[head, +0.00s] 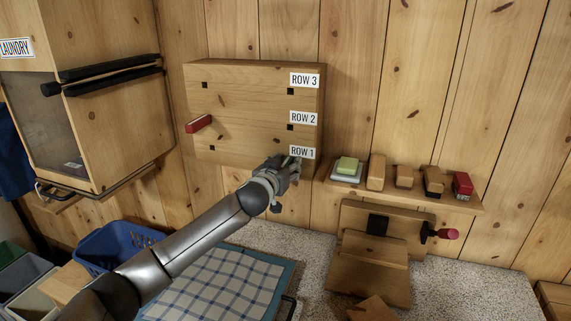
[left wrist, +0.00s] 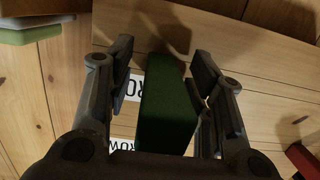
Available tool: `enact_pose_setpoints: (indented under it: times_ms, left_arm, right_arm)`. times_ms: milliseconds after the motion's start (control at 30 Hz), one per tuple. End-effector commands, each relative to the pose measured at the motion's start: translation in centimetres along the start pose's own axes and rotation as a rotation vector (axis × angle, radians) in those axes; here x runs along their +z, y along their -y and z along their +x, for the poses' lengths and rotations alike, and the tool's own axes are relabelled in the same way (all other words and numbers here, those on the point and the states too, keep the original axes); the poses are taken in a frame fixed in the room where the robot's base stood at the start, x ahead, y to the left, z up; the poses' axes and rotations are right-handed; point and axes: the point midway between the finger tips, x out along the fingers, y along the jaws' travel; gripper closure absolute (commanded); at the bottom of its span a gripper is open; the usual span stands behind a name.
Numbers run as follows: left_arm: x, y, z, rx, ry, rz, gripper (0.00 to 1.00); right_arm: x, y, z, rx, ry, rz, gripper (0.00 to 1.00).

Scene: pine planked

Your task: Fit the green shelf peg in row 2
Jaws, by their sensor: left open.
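The wooden peg board (head: 245,108) is fixed to the wall, with square holes and labels ROW 3, ROW 2 (head: 303,118) and ROW 1. The right-hand hole of row 2 (head: 290,127) is empty. A red peg (head: 199,123) sticks out at the left of row 2. My left gripper (head: 286,168) is at the board's lower right, by the ROW 1 label (head: 302,152). In the left wrist view the green peg (left wrist: 168,110) lies between its open fingers (left wrist: 165,85). The gripper hides the right-hand row 1 hole, so I cannot tell whether the peg sits in it.
A small shelf (head: 400,190) right of the board holds a green-and-white sponge (head: 347,167) and several brushes. Below it is a wooden stand (head: 370,265) with a red-knobbed part. A cabinet (head: 105,110) hangs left. A checked cloth (head: 225,290) and blue basket (head: 112,245) lie below.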

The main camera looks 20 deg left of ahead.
Motion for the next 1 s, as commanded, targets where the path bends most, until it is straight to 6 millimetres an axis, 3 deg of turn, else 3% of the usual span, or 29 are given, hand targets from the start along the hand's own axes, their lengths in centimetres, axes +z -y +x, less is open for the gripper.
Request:
enact_pose_setpoints:
  times_ms: [133, 300, 667, 700, 867, 1000]
  left_arm:
    - [0.0, -0.1, 0.1, 0.001, -0.001, 0.0, 0.52]
    - [0.0, 0.0, 0.1, 0.001, -0.001, 0.0, 0.52]
    - [0.0, 0.0, 0.1, 0.0, 0.0, 0.0, 0.98]
    - [0.0, 0.0, 0.1, 0.0, -0.001, 0.0, 0.8]
    - [0.0, 0.0, 0.1, 0.0, -0.001, 0.0, 1.0]
    - [0.0, 0.0, 0.1, 0.0, 0.0, 0.0, 1.0]
  right_arm:
    - [1.6, 0.2, -0.1, -0.003, 0.024, 0.0, 0.54]
    - [1.6, 0.2, -0.1, -0.003, 0.025, 0.001, 0.54]
    - [0.5, 0.0, -0.1, 0.0, 0.006, 0.001, 0.54]
    - [0.4, 0.0, -0.1, 0.0, 0.005, 0.001, 0.54]
    - [0.4, 0.0, -0.1, 0.0, 0.006, 0.001, 0.54]
    - [0.5, 0.0, -0.1, 0.0, 0.006, 0.001, 0.54]
